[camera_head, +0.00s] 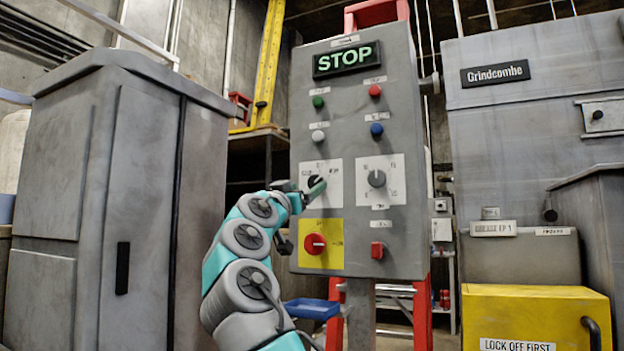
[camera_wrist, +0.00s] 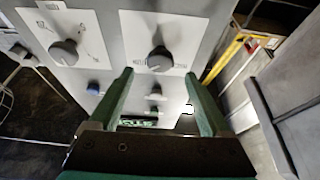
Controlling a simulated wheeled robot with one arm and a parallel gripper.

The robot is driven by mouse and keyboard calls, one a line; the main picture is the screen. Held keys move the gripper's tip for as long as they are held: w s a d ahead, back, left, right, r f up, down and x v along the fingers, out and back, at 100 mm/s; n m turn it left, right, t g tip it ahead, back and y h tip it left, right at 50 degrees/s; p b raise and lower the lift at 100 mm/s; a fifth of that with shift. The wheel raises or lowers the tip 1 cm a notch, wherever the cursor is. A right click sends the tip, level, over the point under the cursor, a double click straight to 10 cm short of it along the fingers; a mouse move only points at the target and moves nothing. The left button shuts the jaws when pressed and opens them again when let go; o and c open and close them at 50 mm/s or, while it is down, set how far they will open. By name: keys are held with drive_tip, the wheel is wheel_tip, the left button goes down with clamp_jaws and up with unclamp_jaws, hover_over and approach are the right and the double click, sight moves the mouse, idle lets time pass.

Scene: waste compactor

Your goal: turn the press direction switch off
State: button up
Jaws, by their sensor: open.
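The grey control panel (camera_head: 345,110) carries two rotary dials on white plates. The left dial (camera_head: 316,181) is dark and partly hidden by my gripper (camera_head: 308,190). The right dial (camera_head: 377,178) is grey and unobstructed. The plate lettering is too small to tell which is the press direction switch. In the wrist view, which is upside down, my gripper (camera_wrist: 159,76) is open, its green fingers spread. The left dial (camera_wrist: 160,59) shows just beyond and between the fingertips, with no clear contact. The right dial (camera_wrist: 64,52) lies off to one side.
Below the dials are a red knob (camera_head: 315,243) on a yellow plate and a red switch (camera_head: 377,250). Coloured buttons and a lit STOP sign (camera_head: 346,60) are above. A grey cabinet (camera_head: 130,200) stands left, a yellow box (camera_head: 530,315) lower right.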

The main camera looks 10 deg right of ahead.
sight(314, 182)
drive_tip(key=p+x, duration=0.1)
drive_tip(key=x, duration=0.2)
drive_tip(key=shift+w+d+r+p, duration=0.2)
drive_tip(key=shift+r+p, duration=0.1)
drive_tip(key=shift+p, duration=0.05)
drive_tip(key=shift+w+d, duration=0.15)
drive_tip(key=shift+w, duration=0.15)
drive_tip(key=shift+c, duration=0.3)
drive_tip(key=shift+f, duration=0.1)
clamp_jaws()
